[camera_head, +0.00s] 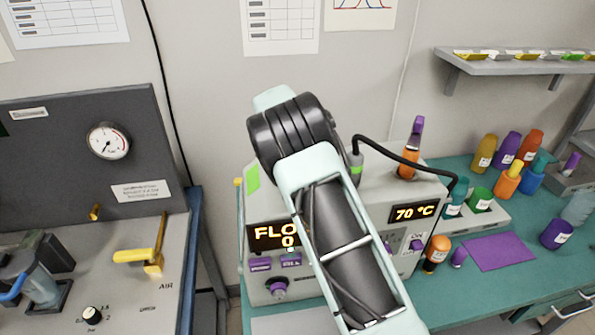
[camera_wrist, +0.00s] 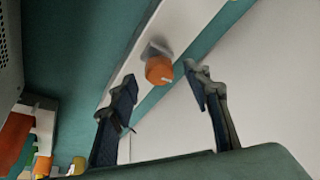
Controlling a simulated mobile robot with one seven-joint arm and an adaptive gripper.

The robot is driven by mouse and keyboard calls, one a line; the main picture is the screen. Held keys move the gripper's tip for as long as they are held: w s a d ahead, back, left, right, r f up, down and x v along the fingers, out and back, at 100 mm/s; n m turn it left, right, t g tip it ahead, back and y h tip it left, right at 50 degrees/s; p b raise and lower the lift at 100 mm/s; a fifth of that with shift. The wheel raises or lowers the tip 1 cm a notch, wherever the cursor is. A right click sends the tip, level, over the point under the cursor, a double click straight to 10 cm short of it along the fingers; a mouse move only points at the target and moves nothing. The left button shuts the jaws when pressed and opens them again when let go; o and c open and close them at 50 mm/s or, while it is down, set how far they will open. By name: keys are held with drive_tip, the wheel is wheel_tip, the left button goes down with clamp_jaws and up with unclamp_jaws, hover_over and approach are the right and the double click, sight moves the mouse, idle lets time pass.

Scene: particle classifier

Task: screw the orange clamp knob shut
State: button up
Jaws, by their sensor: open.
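The orange clamp knob (camera_wrist: 159,69) shows in the wrist view on a small grey mount on a pale strip, with a small white mark near its lower edge. My gripper (camera_wrist: 161,80) is open, its two dark fingers coming up from below, one to each side of the knob in the picture. The knob looks just beyond the fingertips, with no contact visible. How far the clamp is closed cannot be told. In the head view my arm crosses the middle; my gripper and this knob cannot be made out there.
An instrument with a 70 °C display (camera_head: 410,213) stands behind my arm. A black hose (camera_head: 390,152) arches over it. Several coloured bottles and a purple mat (camera_head: 499,251) are on the teal bench at right. A panel with a gauge (camera_head: 109,141) and yellow valve handle (camera_head: 137,255) is at left.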

drive_tip(key=v, duration=1.1)
drive_tip(key=shift+f, duration=0.1)
